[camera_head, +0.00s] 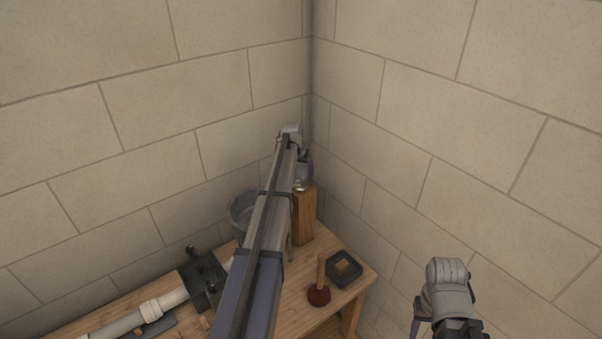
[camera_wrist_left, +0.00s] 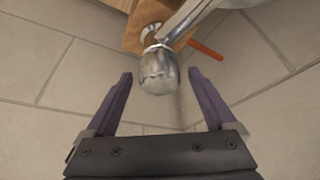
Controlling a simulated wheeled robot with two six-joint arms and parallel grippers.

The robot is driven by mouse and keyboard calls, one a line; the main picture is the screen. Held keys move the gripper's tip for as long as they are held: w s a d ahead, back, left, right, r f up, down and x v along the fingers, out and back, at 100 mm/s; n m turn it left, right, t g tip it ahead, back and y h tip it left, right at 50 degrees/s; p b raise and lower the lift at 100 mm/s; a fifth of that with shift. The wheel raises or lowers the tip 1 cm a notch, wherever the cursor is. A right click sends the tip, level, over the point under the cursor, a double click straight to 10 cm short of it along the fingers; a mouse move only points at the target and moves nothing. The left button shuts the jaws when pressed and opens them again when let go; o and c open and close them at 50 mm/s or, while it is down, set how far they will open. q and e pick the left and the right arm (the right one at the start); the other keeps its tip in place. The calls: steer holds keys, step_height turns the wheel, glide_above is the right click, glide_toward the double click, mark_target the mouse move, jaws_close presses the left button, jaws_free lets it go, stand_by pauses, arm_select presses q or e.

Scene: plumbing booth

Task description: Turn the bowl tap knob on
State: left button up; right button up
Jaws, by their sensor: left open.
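The tap's rounded chrome knob (camera_wrist_left: 158,72) shows in the left wrist view, between the two purple fingertips of my left gripper (camera_wrist_left: 160,76). The gripper is open, with a visible gap on either side of the knob. In the head view my left gripper (camera_head: 303,157) is at the room corner, mostly hidden behind its own wrist. Part of the metal tap (camera_head: 302,183) shows just below it, above a wooden block (camera_head: 305,216). The grey bowl (camera_head: 238,208) is partly hidden by my left arm. My right wrist shows at the lower right; its jaws are not clear.
A wooden bench (camera_head: 300,280) stands in the corner against tiled walls. A plunger (camera_head: 319,291) and a dark square tray (camera_head: 344,270) are on its right part. A white pipe (camera_head: 130,319) and a dark green tool (camera_head: 205,278) lie at the left. An orange-red handle (camera_wrist_left: 205,49) shows near the tap.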

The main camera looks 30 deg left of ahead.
arm_select(q)
steer(key=c, duration=1.4)
steer(key=shift+n, duration=0.3)
steer(key=n+y, duration=0.1)
steer(key=n, duration=0.2)
steer(key=n+y, duration=0.1)
steer(key=n, duration=0.1)
steer(key=n+g, duration=0.1)
steer(key=n, duration=0.1)
steer(key=shift+g+y, duration=0.3)
steer(key=shift+y, duration=0.1)
steer(key=n, duration=0.2)
steer(key=n+g, duration=0.1)
steer(key=n, duration=0.1)
steer(key=shift+n+g+y, duration=0.3)
steer(key=shift+n, duration=0.1)
steer(key=shift+n+g, duration=0.5)
steer(key=shift+n, duration=1)
